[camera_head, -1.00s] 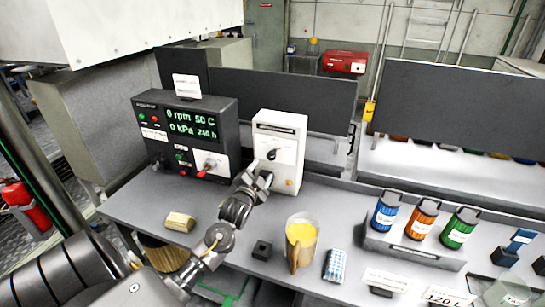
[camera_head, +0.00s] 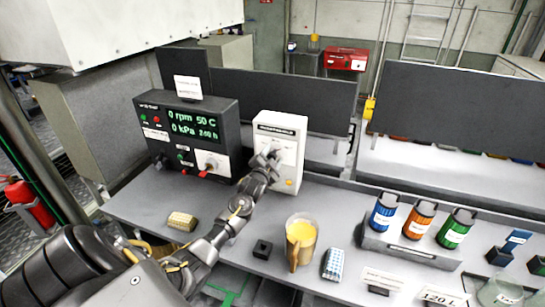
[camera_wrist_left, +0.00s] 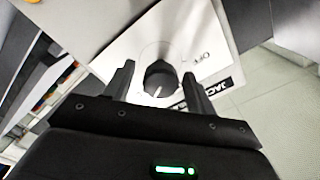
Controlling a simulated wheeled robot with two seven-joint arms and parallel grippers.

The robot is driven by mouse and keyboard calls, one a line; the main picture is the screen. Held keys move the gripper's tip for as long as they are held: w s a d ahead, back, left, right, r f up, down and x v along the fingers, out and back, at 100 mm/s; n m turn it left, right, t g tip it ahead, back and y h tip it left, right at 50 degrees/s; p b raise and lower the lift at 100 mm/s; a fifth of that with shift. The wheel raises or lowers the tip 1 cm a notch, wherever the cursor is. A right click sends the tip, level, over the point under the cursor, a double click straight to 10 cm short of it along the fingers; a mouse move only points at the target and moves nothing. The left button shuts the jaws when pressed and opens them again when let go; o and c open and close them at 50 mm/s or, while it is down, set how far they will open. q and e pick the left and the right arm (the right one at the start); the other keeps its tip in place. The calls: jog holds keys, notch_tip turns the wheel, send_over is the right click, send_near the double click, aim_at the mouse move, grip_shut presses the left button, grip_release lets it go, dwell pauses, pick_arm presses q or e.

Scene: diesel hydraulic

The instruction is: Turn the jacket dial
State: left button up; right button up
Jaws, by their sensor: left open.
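The jacket dial (camera_wrist_left: 160,78) is a round black knob with a white pointer line on the pale front of a white control box (camera_head: 280,128). In the left wrist view, the word OFF and part of a black JAC label show beside it. My left gripper (camera_wrist_left: 160,85) is open, with one finger on either side of the dial; I cannot tell whether they touch it. In the head view my left gripper (camera_head: 270,160) is at the box front and hides the dial. My right gripper is not in view.
A black display unit (camera_head: 190,132) stands left of the box. In front are a yellow-filled beaker (camera_head: 301,236), a small black block (camera_head: 262,249), a blue-white patterned block (camera_head: 333,263) and a tan block (camera_head: 182,221). Blue, orange and green canisters (camera_head: 420,220) stand right.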

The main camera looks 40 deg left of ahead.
pick_arm(q)
jog(key=shift+c, duration=0.3)
jog(key=c, duration=0.9)
jog(key=shift+c, duration=0.2)
